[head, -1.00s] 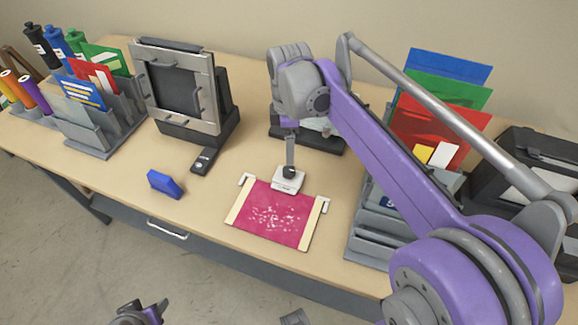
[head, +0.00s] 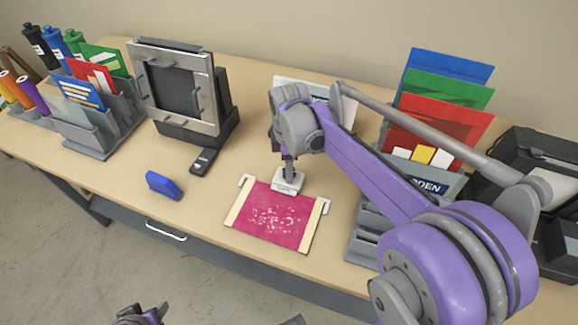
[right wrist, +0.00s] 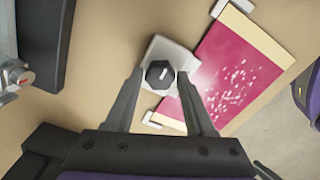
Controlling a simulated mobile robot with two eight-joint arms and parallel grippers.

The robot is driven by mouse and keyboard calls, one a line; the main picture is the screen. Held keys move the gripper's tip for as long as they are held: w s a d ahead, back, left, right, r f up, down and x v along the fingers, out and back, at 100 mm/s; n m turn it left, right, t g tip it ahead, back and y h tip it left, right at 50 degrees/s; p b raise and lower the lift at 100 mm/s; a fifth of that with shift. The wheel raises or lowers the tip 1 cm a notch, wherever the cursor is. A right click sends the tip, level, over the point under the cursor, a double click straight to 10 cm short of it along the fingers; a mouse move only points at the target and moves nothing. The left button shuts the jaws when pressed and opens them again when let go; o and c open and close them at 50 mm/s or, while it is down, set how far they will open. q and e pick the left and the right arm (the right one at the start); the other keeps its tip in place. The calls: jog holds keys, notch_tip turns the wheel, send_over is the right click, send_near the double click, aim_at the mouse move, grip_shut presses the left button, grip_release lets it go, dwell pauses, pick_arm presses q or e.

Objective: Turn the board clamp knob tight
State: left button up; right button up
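The board clamp (head: 288,184) is a pale block at the back edge of a magenta board (head: 272,216). Its black faceted knob (right wrist: 160,74) has a white mark line and shows in the right wrist view; in the head view my right gripper mostly hides it. My right gripper (head: 289,172) points down at the clamp. In the right wrist view its fingertips (right wrist: 160,76) stand on either side of the knob, with slim gaps that look free of contact. Part of my left gripper (head: 142,315) shows at the bottom edge; its fingers are unclear.
A blue block (head: 163,185) and a dark remote-like item (head: 203,161) lie left of the board. A framed machine (head: 177,90) stands behind them. A folder rack (head: 362,235) stands close on the right.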

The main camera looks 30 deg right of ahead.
grip_shut()
jog(key=shift+m, duration=0.3)
jog(key=m, duration=1.2)
jog(key=shift+p, duration=0.3)
jog(key=m, duration=0.5)
jog(key=shift+m, duration=0.3)
